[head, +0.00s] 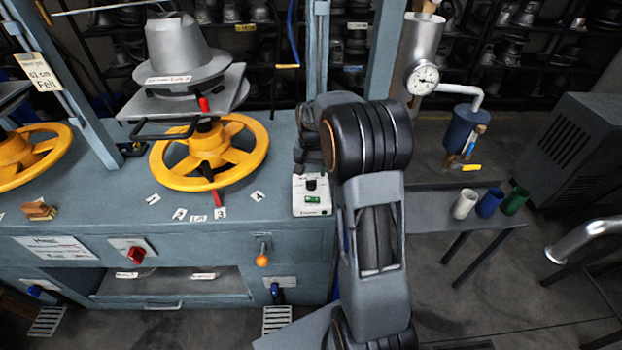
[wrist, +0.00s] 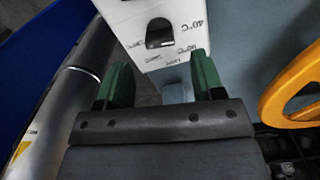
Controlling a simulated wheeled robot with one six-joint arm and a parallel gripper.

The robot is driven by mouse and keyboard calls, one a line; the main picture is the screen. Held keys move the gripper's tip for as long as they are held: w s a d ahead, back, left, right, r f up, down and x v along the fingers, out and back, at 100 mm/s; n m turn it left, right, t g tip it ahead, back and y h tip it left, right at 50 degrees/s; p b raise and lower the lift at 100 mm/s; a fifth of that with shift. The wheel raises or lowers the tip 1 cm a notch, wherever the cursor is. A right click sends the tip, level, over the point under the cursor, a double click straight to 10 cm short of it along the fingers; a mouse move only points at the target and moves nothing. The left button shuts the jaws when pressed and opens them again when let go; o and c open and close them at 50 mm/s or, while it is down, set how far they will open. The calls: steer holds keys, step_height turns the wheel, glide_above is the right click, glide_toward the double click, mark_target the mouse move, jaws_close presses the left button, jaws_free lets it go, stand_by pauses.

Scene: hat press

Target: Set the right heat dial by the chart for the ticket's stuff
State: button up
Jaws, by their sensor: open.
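A white heat-dial box (head: 312,208) with a dark knob (head: 311,185) stands on the right end of the blue bench. In the wrist view the box (wrist: 186,18) lies just ahead of my gripper (wrist: 163,74), with its dark knob (wrist: 160,34) between the fingertip lines. Marks reading 40 °C and apparently 80 °C show; smaller ones are blurred. My green fingers are open, empty and apart from the knob. In the head view my arm mostly hides the gripper. The ticket (head: 40,73) at left reads 61 cm and Felt. A white chart (head: 57,248), unreadable here, is on the bench front.
A yellow handwheel (head: 246,133) sits left of the box, under a grey hat form (head: 178,50). Number cards (head: 257,196) lie around it. A red switch (head: 136,255) and an orange-ended lever (head: 262,260) are on the bench front. Three cups (head: 488,203) stand right.

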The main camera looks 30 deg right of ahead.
mark_target(311, 180)
steer(key=shift+f, duration=2.3)
steer(key=c, duration=0.9)
steer(key=shift+c, duration=0.2)
